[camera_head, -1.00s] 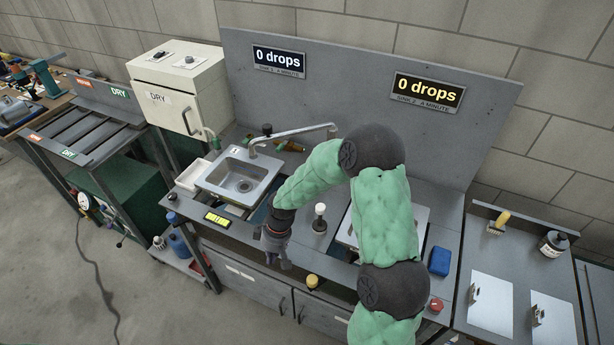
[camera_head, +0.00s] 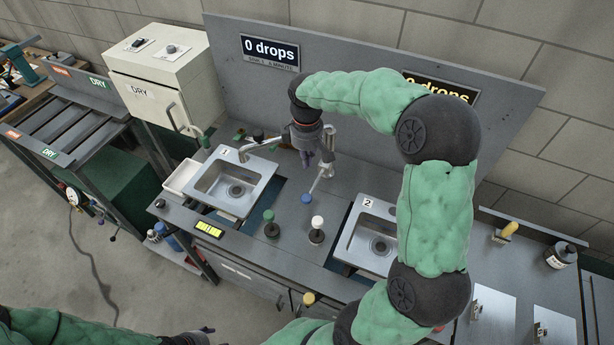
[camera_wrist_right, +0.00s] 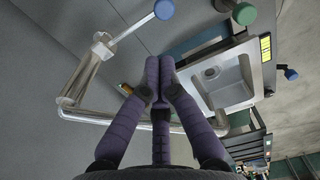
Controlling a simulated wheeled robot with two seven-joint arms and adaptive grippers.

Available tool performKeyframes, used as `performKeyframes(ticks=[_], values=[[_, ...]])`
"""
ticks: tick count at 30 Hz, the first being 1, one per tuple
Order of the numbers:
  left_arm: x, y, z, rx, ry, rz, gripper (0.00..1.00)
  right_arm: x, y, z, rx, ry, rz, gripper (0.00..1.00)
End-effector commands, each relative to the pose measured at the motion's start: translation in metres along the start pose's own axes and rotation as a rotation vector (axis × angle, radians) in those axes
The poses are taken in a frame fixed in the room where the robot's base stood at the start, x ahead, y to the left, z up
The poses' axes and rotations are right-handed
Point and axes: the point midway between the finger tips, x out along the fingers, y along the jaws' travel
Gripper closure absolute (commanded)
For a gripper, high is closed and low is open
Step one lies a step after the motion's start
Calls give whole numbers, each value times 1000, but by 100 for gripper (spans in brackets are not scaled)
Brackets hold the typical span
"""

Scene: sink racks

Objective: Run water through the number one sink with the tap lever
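The number one sink (camera_head: 211,190) is a steel basin on the left of the counter, marked 1; it also shows in the right wrist view (camera_wrist_right: 220,85). The tap's silver spout (camera_head: 262,146) reaches from the tap post towards this sink. The tap lever (camera_head: 317,185) is a thin rod with a blue knob (camera_head: 307,198), sticking out towards the front; the knob shows in the wrist view (camera_wrist_right: 164,9). My right gripper (camera_head: 316,162) is above and beside the tap, its fingers close together and empty. My left gripper (camera_head: 192,338) is partly in view at the bottom edge.
The number two sink (camera_head: 352,240) is at the right, partly behind my right arm. Green (camera_head: 270,228) and white (camera_head: 317,232) knobs stand at the counter's front. The sink 1 display (camera_head: 270,52) reads 0 drops. A grey backboard (camera_head: 340,60) closes off the rear.

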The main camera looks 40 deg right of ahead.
Motion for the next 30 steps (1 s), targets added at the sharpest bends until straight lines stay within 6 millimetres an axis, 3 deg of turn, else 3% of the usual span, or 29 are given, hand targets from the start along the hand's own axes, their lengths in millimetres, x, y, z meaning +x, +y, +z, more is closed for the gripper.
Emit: performKeyframes(ticks=[14,30], values=[[1,0,0,-1,-1,0,44,8,0,0,0,-1,-1,100],[12,-4,0,-1,-1,0,44,101,0,1,0,-2,-3,100]])
